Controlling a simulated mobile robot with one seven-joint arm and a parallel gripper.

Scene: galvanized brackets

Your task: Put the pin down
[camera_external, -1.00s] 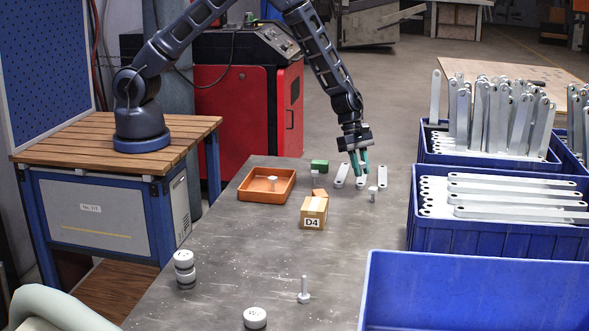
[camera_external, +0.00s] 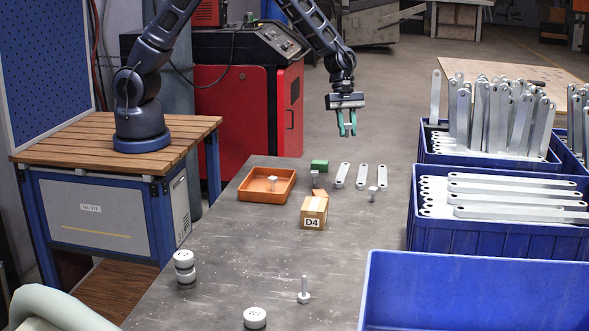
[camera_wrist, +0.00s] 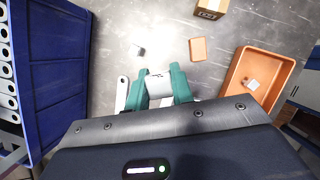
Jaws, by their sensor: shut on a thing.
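My gripper (camera_external: 346,129) is above the far end of the grey table, clear of the surface. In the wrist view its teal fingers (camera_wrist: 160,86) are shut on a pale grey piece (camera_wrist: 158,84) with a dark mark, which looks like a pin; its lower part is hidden.
Flat brackets (camera_external: 361,176) lie below my gripper. Blue crates (camera_external: 480,237) line the right. Round weights (camera_external: 184,259) stand at the front left.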

